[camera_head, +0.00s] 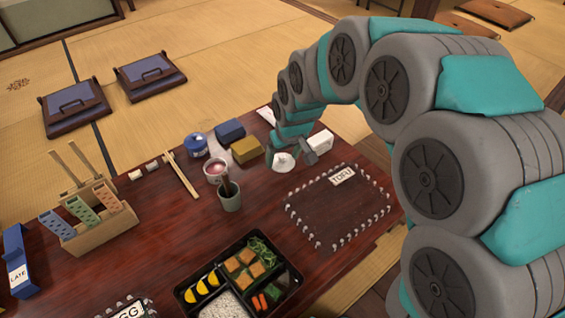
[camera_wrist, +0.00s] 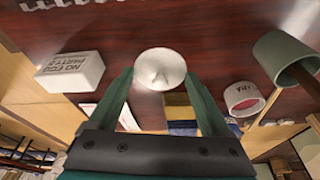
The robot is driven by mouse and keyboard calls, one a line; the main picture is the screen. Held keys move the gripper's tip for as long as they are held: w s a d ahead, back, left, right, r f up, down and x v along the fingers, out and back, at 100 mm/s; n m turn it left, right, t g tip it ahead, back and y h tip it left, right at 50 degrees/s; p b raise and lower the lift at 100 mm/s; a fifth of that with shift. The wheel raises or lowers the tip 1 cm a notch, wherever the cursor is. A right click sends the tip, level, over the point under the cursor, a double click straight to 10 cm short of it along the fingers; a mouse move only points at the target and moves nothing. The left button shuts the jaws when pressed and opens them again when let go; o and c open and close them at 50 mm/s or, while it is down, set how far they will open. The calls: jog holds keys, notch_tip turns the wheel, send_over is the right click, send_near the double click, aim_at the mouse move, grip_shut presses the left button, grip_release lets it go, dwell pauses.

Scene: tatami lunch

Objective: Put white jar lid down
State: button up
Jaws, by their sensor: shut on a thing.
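The white jar lid (camera_head: 283,162) is a round white disc with a small knob. In the wrist view the lid (camera_wrist: 160,68) sits between the two fingertips, knob facing the camera. My gripper (camera_wrist: 158,76) is shut on it, one finger at each side. In the head view my gripper (camera_head: 292,157) is low over the dark red table (camera_head: 160,225); I cannot tell whether the lid touches it. An open white jar with pink contents (camera_head: 214,170) stands left of the lid; it also shows in the wrist view (camera_wrist: 243,98).
A white labelled box (camera_head: 320,141) is right of my gripper. Yellow (camera_head: 247,150) and blue (camera_head: 230,131) blocks and a blue round container (camera_head: 196,145) are left and behind. A green cup (camera_head: 230,198), bento box (camera_head: 240,280) and bordered TOFU area (camera_head: 335,210) are nearer.

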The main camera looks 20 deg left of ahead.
aim_at(283, 159)
jog(key=shift+w+a, duration=0.25)
jog(key=shift+w, duration=0.1)
jog(key=shift+w+f, duration=0.1)
jog(key=shift+f, duration=1.7)
jog(key=shift+f+b, duration=0.15)
jog(key=shift+b, duration=0.15)
jog(key=o, duration=1.1)
jog(key=shift+a, duration=0.1)
